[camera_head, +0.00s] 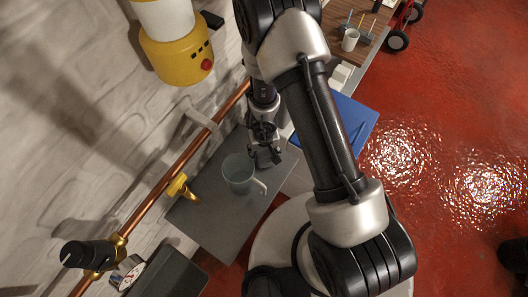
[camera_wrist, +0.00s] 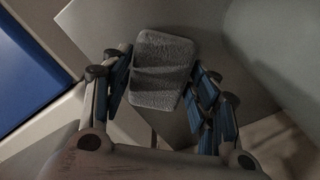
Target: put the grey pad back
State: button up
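The grey pad (camera_wrist: 162,70) is a small rounded rectangle with a rough surface, seen in the wrist view lying on a grey surface (camera_wrist: 90,20). Dark bands like shadows cross it. My gripper (camera_wrist: 160,78) is above it with its fingers spread, one on each side of the pad in the picture. The fingers look apart from the pad's edges, but the exact gap and height are hard to tell. In the head view my gripper (camera_head: 264,152) points down at the far end of the grey worktop (camera_head: 215,215), and largely hides the pad there.
A translucent mug (camera_head: 238,172) stands close to my gripper on the worktop. A blue panel (camera_head: 345,120) lies beyond the arm. A yellow-and-white container (camera_head: 175,50) is at upper left.

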jog(key=o, duration=0.3)
jog(key=shift+o, duration=0.2)
jog(key=shift+r, duration=0.15)
